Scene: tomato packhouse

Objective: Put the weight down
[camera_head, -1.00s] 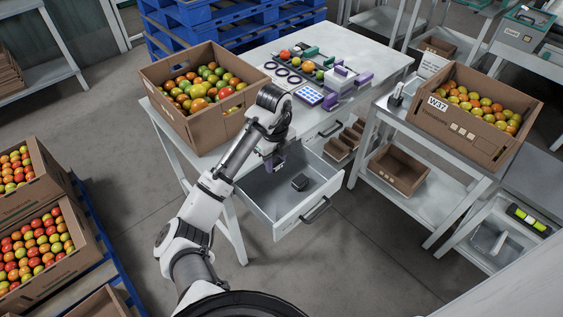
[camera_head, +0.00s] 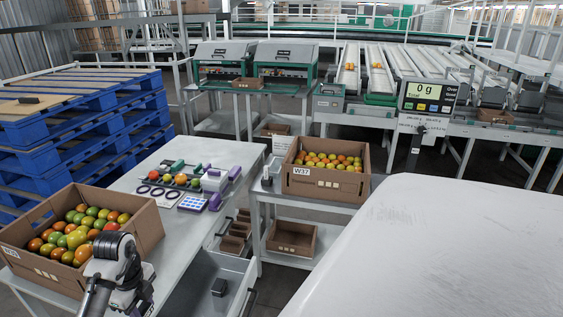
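A small dark block (camera_head: 219,287), which looks like the weight, sits on the floor of the open grey drawer (camera_head: 235,264) under the table, at the bottom of the view. My gripper (camera_head: 145,301) is at the lower left, to the left of the block, over the table edge beside the drawer. My wrist and the picture's bottom edge hide most of its fingers. I cannot see whether they are open or hold anything.
A W23-side tomato box (camera_head: 142,228) stands on the table (camera_head: 185,236) beside my arm. Box W37 (camera_head: 325,186) stands on the right bench. A scale display (camera_head: 429,95) reads 0 g.

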